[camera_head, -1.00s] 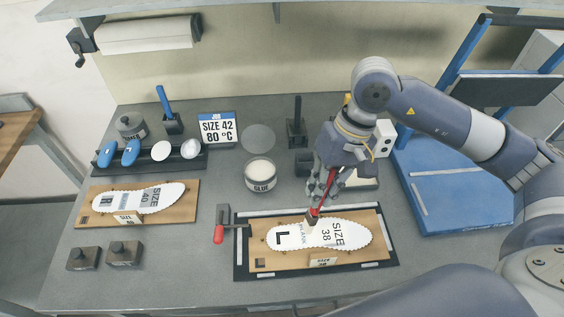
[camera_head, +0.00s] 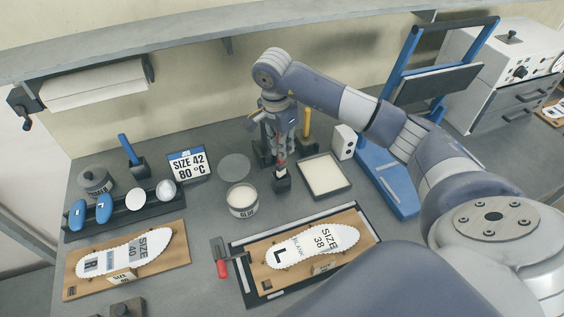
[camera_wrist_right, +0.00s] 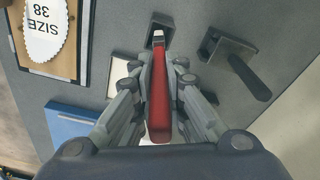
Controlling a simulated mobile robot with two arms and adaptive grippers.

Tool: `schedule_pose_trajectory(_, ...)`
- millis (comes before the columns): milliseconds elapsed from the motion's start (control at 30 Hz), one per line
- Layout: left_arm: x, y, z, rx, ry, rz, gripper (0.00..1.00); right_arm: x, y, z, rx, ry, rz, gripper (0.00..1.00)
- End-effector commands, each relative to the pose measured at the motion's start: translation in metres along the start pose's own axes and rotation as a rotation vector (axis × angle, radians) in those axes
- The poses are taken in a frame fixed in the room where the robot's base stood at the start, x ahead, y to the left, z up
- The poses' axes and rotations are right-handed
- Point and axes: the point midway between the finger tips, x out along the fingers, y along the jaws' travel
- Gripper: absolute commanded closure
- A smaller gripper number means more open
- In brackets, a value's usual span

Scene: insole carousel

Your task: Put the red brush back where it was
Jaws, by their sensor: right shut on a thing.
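My right gripper (camera_head: 281,148) is shut on the red brush at the back of the bench. In the right wrist view the red brush (camera_wrist_right: 159,100) stands between the fingers, its pale tip pointing at a small dark holder (camera_wrist_right: 162,27). In the head view this holder (camera_head: 282,184) is directly below the gripper, and the brush is upright over it. I cannot tell whether the tip is inside the holder or just above it. My left gripper is not in view.
Close by stand a holder with a black-handled brush (camera_wrist_right: 248,76), a yellow handle (camera_head: 307,122), a shallow white tray (camera_head: 325,176) and a glue pot (camera_head: 242,200). A size 38 insole (camera_head: 312,245) lies on its board in front. A blue press (camera_head: 388,180) stands to the right.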

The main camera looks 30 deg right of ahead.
Motion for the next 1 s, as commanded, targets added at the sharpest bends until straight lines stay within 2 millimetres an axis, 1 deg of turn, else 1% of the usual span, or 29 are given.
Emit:
schedule_pose_trajectory(33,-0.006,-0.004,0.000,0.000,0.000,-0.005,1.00,0.005,0.001,0.001,0.000,-0.001,0.004,1.00)
schedule_pose_trajectory(200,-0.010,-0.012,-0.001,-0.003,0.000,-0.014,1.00,0.021,0.000,0.002,-0.002,-0.001,0.000,1.00)
schedule_pose_trajectory(267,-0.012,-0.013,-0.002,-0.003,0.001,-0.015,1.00,0.026,0.001,0.003,-0.002,-0.001,0.001,1.00)
schedule_pose_trajectory(400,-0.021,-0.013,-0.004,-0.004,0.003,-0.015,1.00,0.045,0.001,0.006,-0.002,-0.003,0.003,1.00)
schedule_pose_trajectory(500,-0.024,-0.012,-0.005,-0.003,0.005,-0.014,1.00,0.056,0.000,0.006,-0.003,-0.001,0.000,1.00)
schedule_pose_trajectory(733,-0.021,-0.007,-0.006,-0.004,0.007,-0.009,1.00,0.058,0.000,0.006,-0.004,0.000,-0.002,1.00)
schedule_pose_trajectory(867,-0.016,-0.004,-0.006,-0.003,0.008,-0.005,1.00,0.062,0.000,0.007,-0.003,0.001,-0.003,1.00)
schedule_pose_trajectory(900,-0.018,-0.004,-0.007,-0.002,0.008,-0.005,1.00,0.060,0.000,0.006,-0.003,0.000,-0.003,0.79)
schedule_pose_trajectory(933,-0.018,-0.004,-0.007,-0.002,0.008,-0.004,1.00,0.060,0.000,0.006,-0.003,0.000,-0.002,0.72)
schedule_pose_trajectory(967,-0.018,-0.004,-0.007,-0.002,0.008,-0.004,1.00,0.060,0.000,0.006,-0.003,0.000,-0.002,0.68)
schedule_pose_trajectory(1000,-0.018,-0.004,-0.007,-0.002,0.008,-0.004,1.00,0.060,0.000,0.006,-0.003,0.000,-0.002,0.68)
